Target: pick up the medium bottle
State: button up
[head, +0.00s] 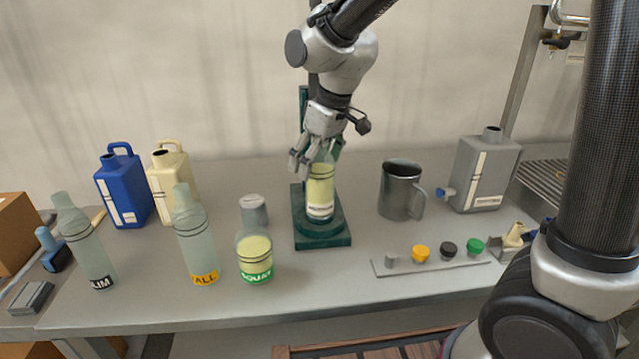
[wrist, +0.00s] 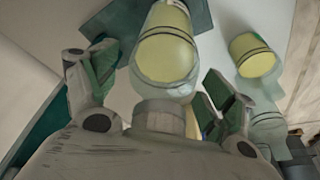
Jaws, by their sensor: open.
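The medium bottle (head: 320,190) is clear with pale yellow liquid and a label too small to read surely. It stands upright on the dark green stand (head: 322,240). My gripper (head: 312,158) is at the bottle's upper part, coming down from above. In the wrist view the bottle (wrist: 166,50) lies between the two spread green-padded fingers (wrist: 160,80). The fingers are open, with a gap visible at the right finger. Whether the left finger touches the bottle I cannot tell. The gripper partly hides the bottle's neck in the head view.
The squat bottle (head: 255,258), tall bottle (head: 196,240) and slim bottle (head: 86,245) stand left. A metal mug (head: 400,190) and a strip with coloured caps (head: 430,263) are right. Jugs (head: 125,188) stand behind left.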

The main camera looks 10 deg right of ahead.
jog(key=c, duration=1.6)
jog(key=shift+c, duration=0.7)
jog(key=shift+r, duration=0.1)
